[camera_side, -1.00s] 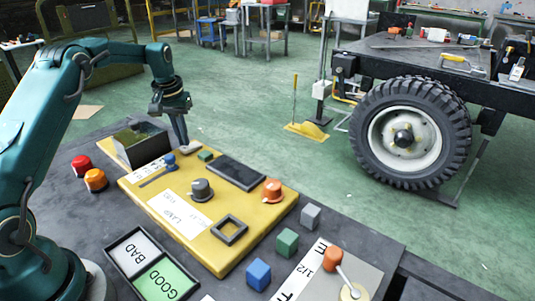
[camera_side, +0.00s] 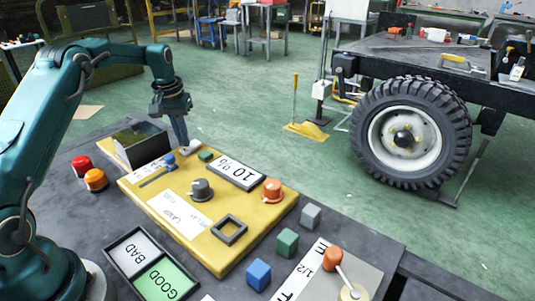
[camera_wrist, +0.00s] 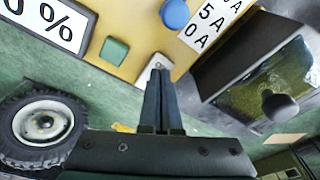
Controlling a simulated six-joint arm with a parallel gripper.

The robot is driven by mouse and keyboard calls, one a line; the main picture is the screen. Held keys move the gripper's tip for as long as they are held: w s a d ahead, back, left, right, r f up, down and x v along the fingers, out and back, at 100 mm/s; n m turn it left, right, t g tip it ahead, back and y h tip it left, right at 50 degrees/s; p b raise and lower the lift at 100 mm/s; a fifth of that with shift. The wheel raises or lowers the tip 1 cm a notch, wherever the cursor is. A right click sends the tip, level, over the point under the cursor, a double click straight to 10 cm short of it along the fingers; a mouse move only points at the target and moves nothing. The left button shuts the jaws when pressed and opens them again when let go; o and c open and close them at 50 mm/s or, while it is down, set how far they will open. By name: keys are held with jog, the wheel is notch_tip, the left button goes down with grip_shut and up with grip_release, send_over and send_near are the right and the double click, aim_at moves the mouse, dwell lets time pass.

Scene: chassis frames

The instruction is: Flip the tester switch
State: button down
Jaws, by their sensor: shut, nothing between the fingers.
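The yellow tester panel (camera_side: 228,258) lies on the dark bench. At its far edge is a small light-grey switch (camera_side: 191,147). My gripper (camera_side: 183,142) is shut and empty, pointing down with its fingertips at the switch. In the wrist view the shut fingers (camera_wrist: 160,75) cover much of the switch's grey base (camera_wrist: 148,76), so the lever and any contact cannot be told. The tester's display (camera_side: 237,172) is lit white and reads "10 %"; part of it shows in the wrist view (camera_wrist: 52,22).
A green button (camera_side: 206,156) and a blue knob (camera_side: 169,160) sit close to the switch. A dark box-like meter (camera_side: 142,145) stands at left of my fingers. Grey (camera_side: 202,190) and orange (camera_side: 272,190) knobs stand nearer the front. Several loose cubes lie at right.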

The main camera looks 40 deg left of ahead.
aim_at(186, 150)
notch_tip(186, 150, up, 6)
dwell(0.7)
jog(key=shift+r, duration=0.1)
jog(key=s+d+r+m+t, duration=0.2)
jog(key=s+d+r, duration=0.1)
jog(key=d+r, duration=0.4)
jog(key=s+d+r+m+t, duration=0.1)
jog(key=s+d+r, duration=0.2)
jog(key=d+r, duration=0.4)
jog(key=s+d+f+m+t, duration=0.1)
jog(key=s+d+m, duration=0.1)
jog(key=s+d, duration=0.55)
jog(key=s+f+m, duration=0.1)
jog(key=s+f, duration=0.7)
jog(key=shift+s+f+h, duration=0.2)
jog(key=shift+f+h, duration=0.1)
jog(key=shift+h, duration=0.1)
